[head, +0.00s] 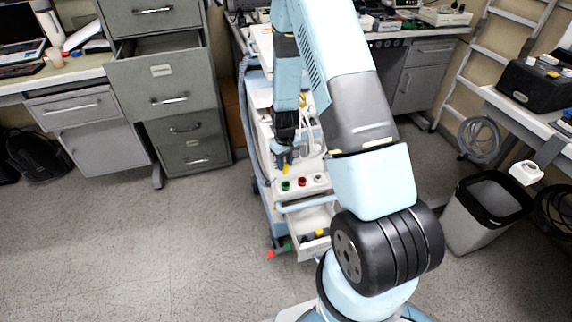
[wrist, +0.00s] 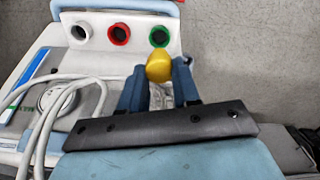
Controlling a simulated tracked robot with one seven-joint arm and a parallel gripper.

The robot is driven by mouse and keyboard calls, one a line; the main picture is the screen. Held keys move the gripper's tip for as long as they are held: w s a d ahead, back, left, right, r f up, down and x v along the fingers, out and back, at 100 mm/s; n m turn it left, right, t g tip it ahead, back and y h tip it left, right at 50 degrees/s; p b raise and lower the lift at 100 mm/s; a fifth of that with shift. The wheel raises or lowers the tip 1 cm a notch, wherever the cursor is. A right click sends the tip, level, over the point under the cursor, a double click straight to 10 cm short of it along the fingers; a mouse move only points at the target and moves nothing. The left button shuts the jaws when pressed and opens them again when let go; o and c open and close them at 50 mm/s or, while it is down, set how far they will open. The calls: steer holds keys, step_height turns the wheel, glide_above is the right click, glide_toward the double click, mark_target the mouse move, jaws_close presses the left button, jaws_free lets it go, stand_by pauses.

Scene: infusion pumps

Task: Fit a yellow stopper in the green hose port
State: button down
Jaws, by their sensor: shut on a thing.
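The yellow stopper (wrist: 159,66) is between the two blue fingers of my gripper (wrist: 158,80) in the wrist view, with its rounded end sticking out beyond them. The green hose port (wrist: 159,36) is just above the stopper in that picture, its dark hole open, with a small gap showing between them. In the head view, my gripper (head: 286,155) points down with the stopper (head: 287,168) at its tip, close above the green port (head: 285,185) on the pump cart. The stopper's lower part is hidden by the fingers.
The red port (wrist: 119,34) and white port (wrist: 81,31) stand in the same row, both with open dark holes. Pale hoses (wrist: 50,115) lie beside my gripper on the cart. Below the ports, an open drawer (head: 308,245) holds several small coloured pieces. A black-rimmed bin (head: 485,205) stands right.

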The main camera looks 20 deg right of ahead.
mark_target(285, 171)
steer(key=shift+d+f, duration=0.35)
steer(key=shift+f, duration=0.15)
steer(key=shift+a+f, duration=0.3)
steer(key=shift+f, duration=1.75)
steer(key=shift+s+f, duration=0.1)
steer(key=shift+f, duration=1.4)
steer(key=c, duration=0.7)
jaws_free()
steer(key=shift+c, duration=0.2)
steer(key=shift+r, duration=0.15)
step_height(285, 171, up, 14)
steer(key=shift+f, duration=0.2)
